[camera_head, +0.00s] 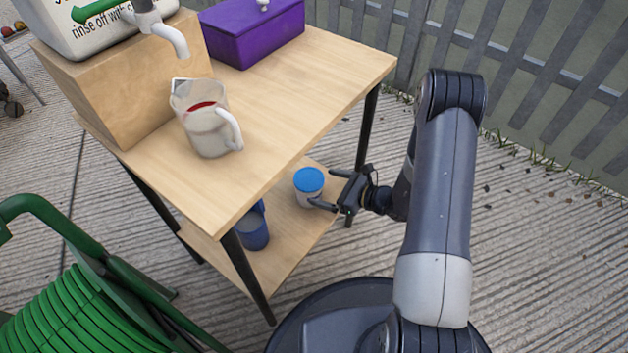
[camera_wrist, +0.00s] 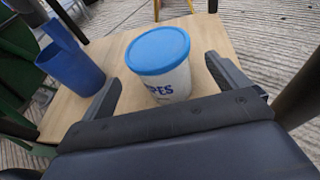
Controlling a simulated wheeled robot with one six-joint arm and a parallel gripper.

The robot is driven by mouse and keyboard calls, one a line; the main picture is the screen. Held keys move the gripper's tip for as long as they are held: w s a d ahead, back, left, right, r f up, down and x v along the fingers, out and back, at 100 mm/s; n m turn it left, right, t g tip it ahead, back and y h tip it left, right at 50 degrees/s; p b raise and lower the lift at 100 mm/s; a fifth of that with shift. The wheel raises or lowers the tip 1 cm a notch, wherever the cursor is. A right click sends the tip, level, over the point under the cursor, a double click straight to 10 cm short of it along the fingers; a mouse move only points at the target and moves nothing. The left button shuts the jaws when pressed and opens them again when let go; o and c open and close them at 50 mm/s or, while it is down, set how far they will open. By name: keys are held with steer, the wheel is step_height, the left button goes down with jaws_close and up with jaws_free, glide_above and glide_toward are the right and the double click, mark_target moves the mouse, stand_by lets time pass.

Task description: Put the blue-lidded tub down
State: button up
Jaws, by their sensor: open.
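The blue-lidded tub (camera_head: 309,187) is white with lettering on its side. It stands upright on the lower wooden shelf (camera_head: 290,228) of the table. In the wrist view the tub (camera_wrist: 166,82) sits between the two spread fingers, with space visible on both sides. My gripper (camera_head: 327,189) is open around the tub at shelf height, reaching in from the right. The gripper also shows in the wrist view (camera_wrist: 165,84). The far side of the tub is hidden.
A blue jug (camera_head: 252,230) stands on the same shelf, left of the tub. The tabletop (camera_head: 300,100) above holds a measuring jug (camera_head: 208,125) and a purple box (camera_head: 252,30). Dark table legs (camera_head: 248,275) flank the shelf. A green hose reel (camera_head: 75,315) is at lower left.

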mark_target(308, 178)
steer(key=shift+p+v, duration=0.65)
steer(key=shift+v, duration=2.15)
steer(key=b+x, duration=0.4)
steer(key=x, duration=0.8)
steer(key=shift+a+f, duration=0.1)
steer(key=shift+f, duration=0.05)
step_height(308, 178, up, 2)
steer(key=shift+r+p, duration=0.1)
steer(key=shift+p, duration=0.4)
steer(key=shift+r, duration=0.4)
steer(key=shift+f, duration=0.15)
